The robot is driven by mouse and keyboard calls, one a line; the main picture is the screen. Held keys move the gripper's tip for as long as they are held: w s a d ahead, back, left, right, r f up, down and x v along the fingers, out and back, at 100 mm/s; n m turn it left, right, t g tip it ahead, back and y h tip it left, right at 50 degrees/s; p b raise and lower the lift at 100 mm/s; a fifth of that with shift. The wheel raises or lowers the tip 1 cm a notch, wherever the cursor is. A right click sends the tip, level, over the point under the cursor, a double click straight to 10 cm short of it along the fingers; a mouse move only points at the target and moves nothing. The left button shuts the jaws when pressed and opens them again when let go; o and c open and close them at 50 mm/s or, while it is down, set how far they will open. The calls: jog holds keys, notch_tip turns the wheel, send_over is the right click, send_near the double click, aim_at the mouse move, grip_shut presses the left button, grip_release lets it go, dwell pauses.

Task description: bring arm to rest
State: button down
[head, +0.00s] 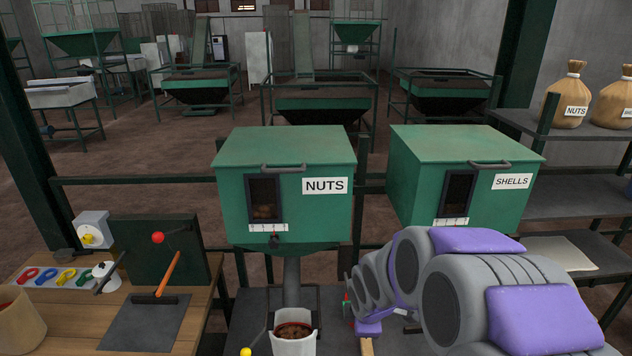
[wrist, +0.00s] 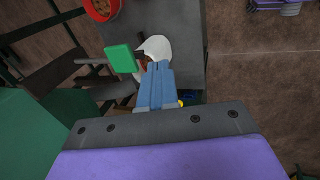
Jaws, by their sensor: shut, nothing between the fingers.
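My arm reaches in from the lower right in the head view, over the dark bench below the two bins. The fingers are hidden or too small to make out there. In the wrist view my gripper (wrist: 160,68) shows as two blue fingers lying together, shut and empty. The fingertips overlap a white object (wrist: 154,46) in that picture; I cannot tell whether they touch it.
A green NUTS bin (head: 285,190) stands above a white bucket (head: 294,341) with brown contents. A green SHELLS bin (head: 470,185) stands behind my arm. A wooden workbench (head: 70,335) is at left. Shelves with sacks (head: 568,100) are at right.

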jog(key=s+r+m+g+b, duration=0.1)
jog(key=s+r+m+g, duration=0.2)
jog(key=s+m, duration=0.5)
jog(key=s+r+m+g+b, duration=0.1)
jog(key=s+m, duration=0.8)
jog(key=s, duration=1.6)
notch_tip(320, 180, up, 2)
jog(key=shift+d+r+g+b, duration=0.15)
jog(key=shift+d+g+b, duration=0.25)
jog(key=shift+g, duration=0.5)
jog(key=c, duration=1.8)
grip_release()
